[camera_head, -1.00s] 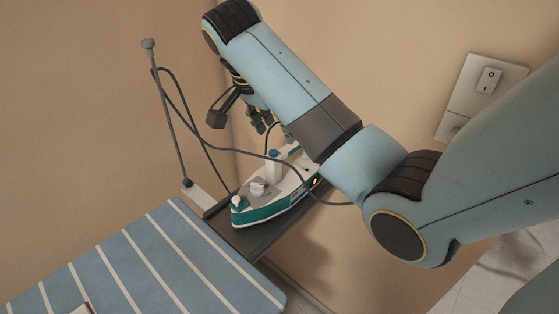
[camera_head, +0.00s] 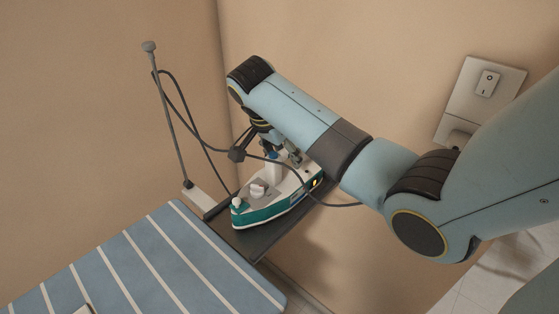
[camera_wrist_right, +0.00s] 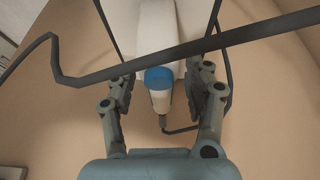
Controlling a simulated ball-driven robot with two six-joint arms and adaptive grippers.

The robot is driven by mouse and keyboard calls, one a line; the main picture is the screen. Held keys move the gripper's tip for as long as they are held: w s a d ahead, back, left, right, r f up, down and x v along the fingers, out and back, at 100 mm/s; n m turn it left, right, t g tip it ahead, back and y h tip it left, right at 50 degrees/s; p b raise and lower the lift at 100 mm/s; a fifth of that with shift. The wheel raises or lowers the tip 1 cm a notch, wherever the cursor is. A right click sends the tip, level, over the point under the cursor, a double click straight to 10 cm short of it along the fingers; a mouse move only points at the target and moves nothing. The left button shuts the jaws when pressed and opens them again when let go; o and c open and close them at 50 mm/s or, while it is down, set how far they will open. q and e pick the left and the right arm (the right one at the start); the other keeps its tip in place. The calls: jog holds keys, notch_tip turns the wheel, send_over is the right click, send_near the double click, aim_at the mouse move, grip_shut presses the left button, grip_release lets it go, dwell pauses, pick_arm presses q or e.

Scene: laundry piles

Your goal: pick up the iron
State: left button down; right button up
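The white and teal iron (camera_head: 265,215) sits on a dark rest (camera_head: 248,243) at the end of the ironing board. My right gripper (camera_head: 268,156) is down at the back of the iron, with its fingers spread about the handle. In the right wrist view, the iron's white handle with its blue end (camera_wrist_right: 160,78) lies between the fingers of the gripper (camera_wrist_right: 162,85). Gaps show on both sides of the handle, so the gripper looks open. My arm hides part of the iron's rear in the head view. My left gripper is not in view.
The blue striped ironing board (camera_head: 150,262) lies at lower left. A thin upright pole (camera_head: 174,120) carries the dark cord (camera_head: 200,147), which crosses in front of my right gripper. Walls stand close behind and to the right, with a switch plate (camera_head: 470,100).

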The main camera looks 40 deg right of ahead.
grip_shut()
jog(key=shift+w+r, duration=0.1)
jog(key=shift+r, duration=0.05)
